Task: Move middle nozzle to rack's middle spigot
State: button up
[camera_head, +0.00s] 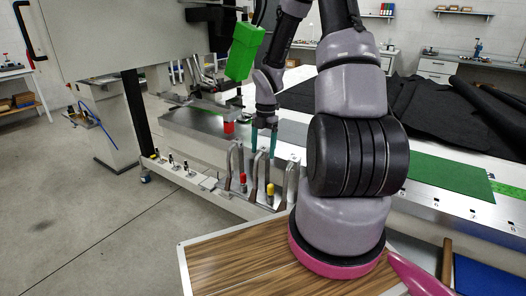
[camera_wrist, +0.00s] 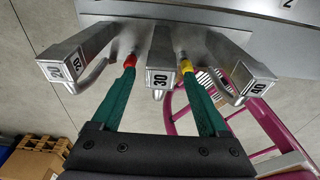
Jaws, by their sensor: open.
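Three grey upright pieces with curved hooks stand in a row on the side of the bench, and in the wrist view they are marked 20 (camera_wrist: 75,62), 30 (camera_wrist: 161,75) and 40 (camera_wrist: 250,80). A red-tipped fitting (camera_head: 243,181) and a yellow-tipped fitting (camera_head: 270,190) stand among them. I cannot tell for certain which pieces are nozzles and which are spigots. My gripper (camera_head: 264,143) is open, with teal fingers pointing down above the row. In the wrist view its fingers (camera_wrist: 158,66) lie either side of the piece marked 30. Nothing is visibly held.
Several small clamp-like fittings line a low ledge (camera_head: 172,165) at left. A wood-topped surface (camera_head: 240,262) is in front. Open floor (camera_head: 80,230) lies at left.

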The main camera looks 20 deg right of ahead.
notch_tip(320, 180, up, 18)
jog(key=s+r+m+t+h, duration=0.1)
jog(key=s+m+t, duration=0.1)
jog(key=m, duration=0.5)
jog(key=s+a+r+m+t+y, duration=0.1)
jog(key=s+a+r+m+t, duration=0.2)
jog(key=s+r+m, duration=0.5)
jog(key=s+a+r+m+t, duration=0.3)
jog(key=s+r+m, duration=0.5)
jog(key=m, duration=0.6)
jog(key=shift+s+a+r+y, duration=0.3)
jog(key=shift+s+a+y, duration=0.15)
jog(key=shift+a, duration=0.35)
